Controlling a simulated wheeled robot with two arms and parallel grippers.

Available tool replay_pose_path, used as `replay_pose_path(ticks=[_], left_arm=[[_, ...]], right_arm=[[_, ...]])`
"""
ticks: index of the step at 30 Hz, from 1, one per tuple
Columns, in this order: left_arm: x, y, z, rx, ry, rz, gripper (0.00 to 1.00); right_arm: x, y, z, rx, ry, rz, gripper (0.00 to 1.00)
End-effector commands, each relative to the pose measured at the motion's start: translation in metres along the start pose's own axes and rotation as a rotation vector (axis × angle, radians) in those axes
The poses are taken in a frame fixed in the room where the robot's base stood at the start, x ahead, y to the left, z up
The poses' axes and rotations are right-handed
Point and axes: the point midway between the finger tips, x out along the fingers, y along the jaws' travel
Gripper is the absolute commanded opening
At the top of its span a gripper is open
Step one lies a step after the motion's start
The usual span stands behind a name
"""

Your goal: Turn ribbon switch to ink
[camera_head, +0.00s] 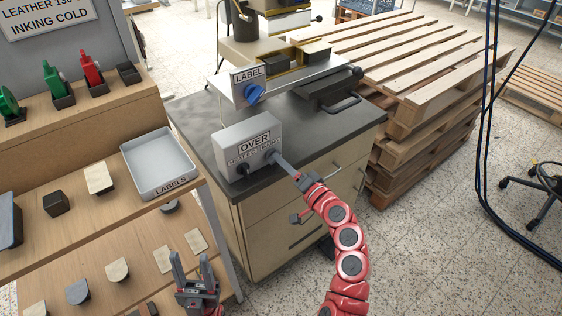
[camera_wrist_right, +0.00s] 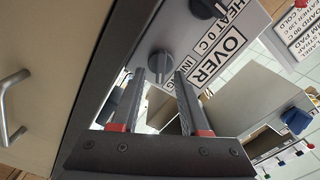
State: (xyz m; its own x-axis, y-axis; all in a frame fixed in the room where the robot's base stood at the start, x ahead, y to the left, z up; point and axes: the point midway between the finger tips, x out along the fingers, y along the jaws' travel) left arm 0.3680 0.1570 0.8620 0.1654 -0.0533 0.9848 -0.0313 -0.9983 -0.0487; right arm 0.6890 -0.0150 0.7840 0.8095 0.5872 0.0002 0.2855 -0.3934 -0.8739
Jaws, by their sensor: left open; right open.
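A grey control box (camera_head: 247,144) stands on the dark top of the cabinet, with a panel reading "OVER" and a partly legible line with "HEAT". Its left dark knob (camera_head: 243,169) also shows in the right wrist view (camera_wrist_right: 207,8). The second knob (camera_wrist_right: 160,62), beside lettering starting "IN", is probably the ribbon switch; in the head view my gripper mostly hides it. My right gripper (camera_head: 274,158) is open, its fingertips (camera_wrist_right: 160,76) at either side of this knob; I cannot tell whether they touch it. My left gripper (camera_head: 192,262) is open and empty, low by the shelf.
Behind the box is a stamping machine with a "LABEL" plate and a blue knob (camera_head: 254,94). A grey "LABELS" tray (camera_head: 158,188) and several small blocks are on the shelves at left. Stacked wooden pallets (camera_head: 430,90) stand at right. Cables hang at far right.

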Motion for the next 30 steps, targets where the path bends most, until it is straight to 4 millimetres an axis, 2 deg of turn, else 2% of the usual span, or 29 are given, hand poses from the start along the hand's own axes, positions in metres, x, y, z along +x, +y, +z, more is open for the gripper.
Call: replay_pose_path(ticks=[12, 18, 24, 30], left_arm=[[-0.009, 0.0, 0.001, 0.0, 0.0, 0.0, 0.5], [-0.012, 0.001, 0.002, 0.0, 0.0, 0.0, 0.5], [-0.013, 0.001, 0.002, 0.0, 0.0, 0.0, 0.5], [-0.013, 0.001, 0.002, 0.0, 0.0, 0.0, 0.5]], right_arm=[[-0.107, 0.003, 0.0, 0.0, 0.005, 0.006, 0.45], [-0.144, 0.002, -0.001, 0.002, 0.005, 0.004, 0.45], [-0.158, 0.001, 0.0, -0.001, 0.001, 0.002, 0.45], [-0.159, 0.0, 0.0, -0.001, -0.001, 0.002, 0.45]])
